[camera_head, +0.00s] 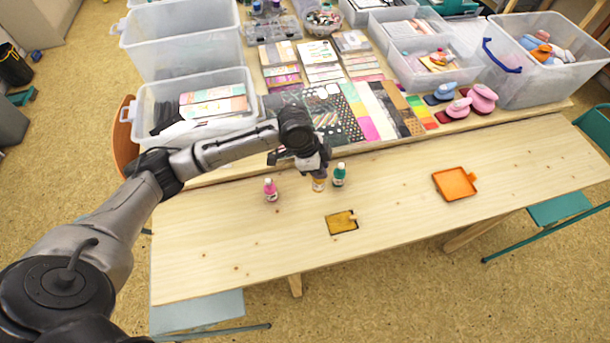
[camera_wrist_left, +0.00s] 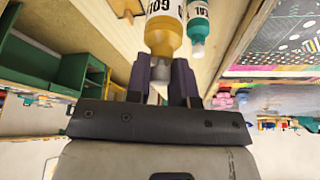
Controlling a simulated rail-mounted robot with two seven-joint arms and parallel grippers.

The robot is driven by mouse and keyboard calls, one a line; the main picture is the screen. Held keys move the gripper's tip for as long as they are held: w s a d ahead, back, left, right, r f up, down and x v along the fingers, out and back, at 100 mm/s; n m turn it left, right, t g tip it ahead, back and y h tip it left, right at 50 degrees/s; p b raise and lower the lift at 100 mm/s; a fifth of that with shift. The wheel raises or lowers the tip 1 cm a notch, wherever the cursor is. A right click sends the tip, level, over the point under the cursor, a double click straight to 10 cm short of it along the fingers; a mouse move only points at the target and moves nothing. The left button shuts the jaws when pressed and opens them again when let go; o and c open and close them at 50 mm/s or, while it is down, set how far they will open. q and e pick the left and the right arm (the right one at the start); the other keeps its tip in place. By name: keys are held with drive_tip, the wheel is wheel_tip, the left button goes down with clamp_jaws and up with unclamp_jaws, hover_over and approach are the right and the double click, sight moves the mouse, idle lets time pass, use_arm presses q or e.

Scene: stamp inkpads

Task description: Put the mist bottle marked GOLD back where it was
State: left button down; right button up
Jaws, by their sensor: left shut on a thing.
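The mist bottle marked GOLD (camera_wrist_left: 163,32) is amber with a white label and shows in the left wrist view between the fingers of my left gripper (camera_wrist_left: 160,80). In the head view my left gripper (camera_head: 318,172) is over this bottle (camera_head: 319,185), shut on its top end. A teal bottle (camera_head: 339,175) stands just to its right and a pink bottle (camera_head: 270,190) stands to its left. The teal bottle also shows in the left wrist view (camera_wrist_left: 198,25). I cannot tell whether the gold bottle touches the table. My right gripper does not show.
A gold inkpad (camera_head: 341,223) lies on the wooden table (camera_head: 230,250) in front of the bottles. An orange tray (camera_head: 455,184) lies to the right. Stamps, paper sheets and clear bins (camera_head: 195,100) crowd the table behind. The front table is mostly bare.

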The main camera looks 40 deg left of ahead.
use_arm(q)
drive_tip(key=a+f+b, duration=0.2)
drive_tip(key=a+f, duration=0.2)
drive_tip(key=f, duration=0.2)
drive_tip(key=shift+s+a+f, duration=0.2)
drive_tip(key=shift+a+f, duration=0.2)
drive_tip(key=shift+f, duration=0.1)
drive_tip(key=c, duration=1)
unclamp_jaws()
